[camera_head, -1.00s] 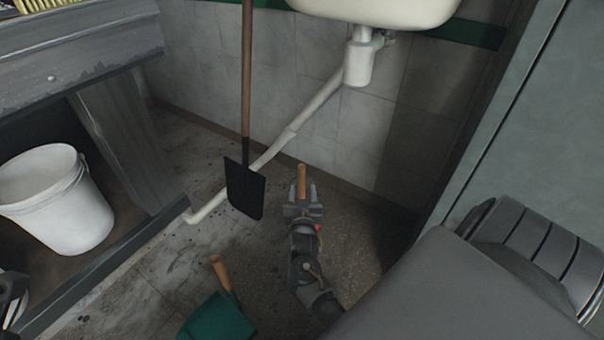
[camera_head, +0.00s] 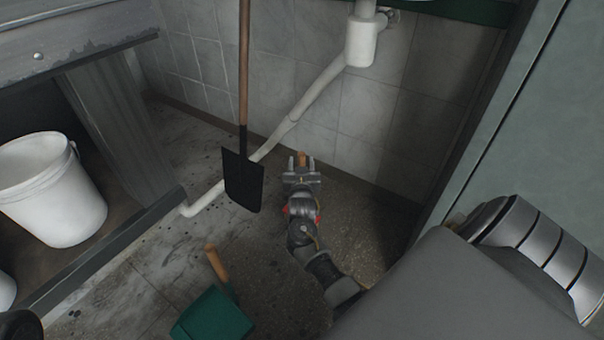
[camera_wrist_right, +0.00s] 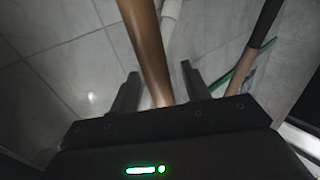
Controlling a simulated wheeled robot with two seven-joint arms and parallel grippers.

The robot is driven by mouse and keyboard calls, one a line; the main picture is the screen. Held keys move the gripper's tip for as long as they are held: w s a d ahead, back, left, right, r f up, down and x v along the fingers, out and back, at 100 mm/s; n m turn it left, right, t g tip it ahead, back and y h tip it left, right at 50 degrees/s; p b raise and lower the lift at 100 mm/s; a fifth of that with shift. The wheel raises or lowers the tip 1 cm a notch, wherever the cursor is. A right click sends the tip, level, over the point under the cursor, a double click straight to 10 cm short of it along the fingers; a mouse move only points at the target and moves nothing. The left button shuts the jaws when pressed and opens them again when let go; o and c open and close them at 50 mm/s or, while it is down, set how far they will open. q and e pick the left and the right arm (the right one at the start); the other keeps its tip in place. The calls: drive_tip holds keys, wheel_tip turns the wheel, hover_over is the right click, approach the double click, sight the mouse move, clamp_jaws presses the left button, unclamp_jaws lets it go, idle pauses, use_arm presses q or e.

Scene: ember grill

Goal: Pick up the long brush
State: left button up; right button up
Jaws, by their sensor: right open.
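My right gripper (camera_head: 301,166) is open, with a finger on either side of the handle. In the right wrist view the brown handle (camera_wrist_right: 146,40) runs down between the two open fingers (camera_wrist_right: 160,72), closer to the left one. I cannot tell whether it touches either finger. My left gripper does not show clearly.
A black shovel (camera_head: 243,181) with a long wooden handle stands left of my right gripper. A green dustpan (camera_head: 214,316) lies in front. A white bucket (camera_head: 52,195) is under the bench at left. A white pipe (camera_head: 318,95) runs along the tiled wall.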

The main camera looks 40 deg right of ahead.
drive_tip(key=c, duration=0.9)
clamp_jaws()
drive_tip(key=shift+r, duration=0.15)
